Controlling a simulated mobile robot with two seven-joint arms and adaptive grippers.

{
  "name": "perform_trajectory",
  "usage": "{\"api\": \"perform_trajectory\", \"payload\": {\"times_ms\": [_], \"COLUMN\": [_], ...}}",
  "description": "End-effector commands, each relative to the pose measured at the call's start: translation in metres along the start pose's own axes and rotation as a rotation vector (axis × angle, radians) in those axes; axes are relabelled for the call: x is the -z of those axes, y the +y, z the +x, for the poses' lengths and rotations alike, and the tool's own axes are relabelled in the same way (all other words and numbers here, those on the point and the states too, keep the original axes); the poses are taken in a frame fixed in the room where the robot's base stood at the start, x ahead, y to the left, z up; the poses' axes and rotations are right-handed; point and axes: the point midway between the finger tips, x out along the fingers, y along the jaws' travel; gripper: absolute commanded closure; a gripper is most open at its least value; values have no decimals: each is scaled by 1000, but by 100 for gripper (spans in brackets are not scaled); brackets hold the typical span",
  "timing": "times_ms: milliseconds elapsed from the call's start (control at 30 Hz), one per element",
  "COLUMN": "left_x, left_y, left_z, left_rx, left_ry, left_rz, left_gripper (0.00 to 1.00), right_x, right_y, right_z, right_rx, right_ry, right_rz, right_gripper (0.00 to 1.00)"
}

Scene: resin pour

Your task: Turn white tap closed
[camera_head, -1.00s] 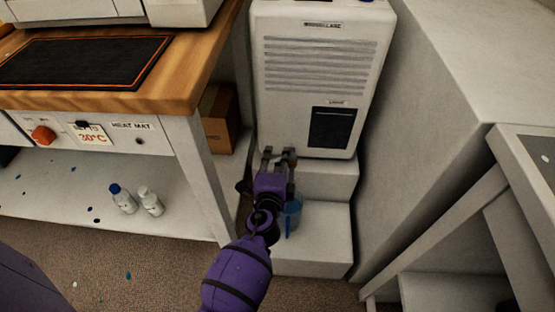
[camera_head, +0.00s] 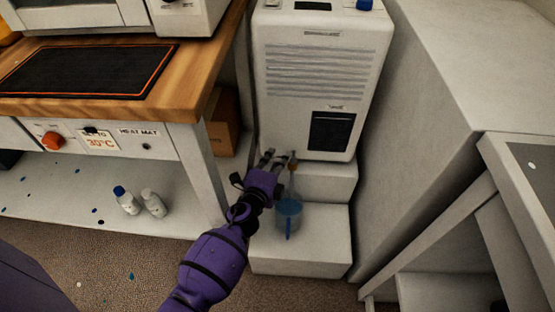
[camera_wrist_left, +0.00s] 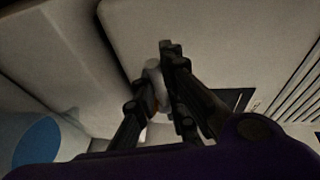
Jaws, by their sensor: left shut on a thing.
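The white tap (camera_wrist_left: 153,72) shows in the left wrist view as a pale knob between my fingers, with an orange-brown part below it. My left gripper (camera_wrist_left: 155,85) is shut on it. In the head view my left gripper (camera_head: 280,158) is at the lower front edge of the white machine (camera_head: 325,85), and its fingers largely hide the tap. How far the tap is turned cannot be told. A clear container with blue liquid (camera_head: 288,212) stands on the lower white step beneath. My right gripper is not in view.
The white steps (camera_head: 325,240) carry the machine and container. A wooden bench (camera_head: 180,90) with a black heat mat (camera_head: 85,70) stands left, its white leg (camera_head: 205,175) near my arm. A tall grey-white block (camera_head: 430,120) stands right. Two bottles (camera_head: 140,203) sit on the low shelf.

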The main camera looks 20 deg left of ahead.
Motion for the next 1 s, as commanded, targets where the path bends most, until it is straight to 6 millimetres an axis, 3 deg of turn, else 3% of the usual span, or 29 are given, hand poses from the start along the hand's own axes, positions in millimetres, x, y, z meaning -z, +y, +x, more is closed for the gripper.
{"api": "perform_trajectory", "payload": {"times_ms": [267, 300, 433, 767, 1000], "left_x": [0, 0, 0, 0, -1], "left_y": [4, 5, 4, 1, -16], "left_z": [-1, -1, -1, 0, -1], "left_rx": [-7, -7, -6, -2, 6], "left_ry": [6, 6, 6, 6, 6], "left_rz": [7, 7, 6, 4, 11], "left_gripper": [100, 89, 72, 72, 72], "right_x": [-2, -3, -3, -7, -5], "right_y": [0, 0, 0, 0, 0], "right_z": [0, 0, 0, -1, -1], "right_rx": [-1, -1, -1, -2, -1], "right_ry": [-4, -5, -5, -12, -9], "right_rz": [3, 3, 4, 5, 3], "right_gripper": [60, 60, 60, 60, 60]}}
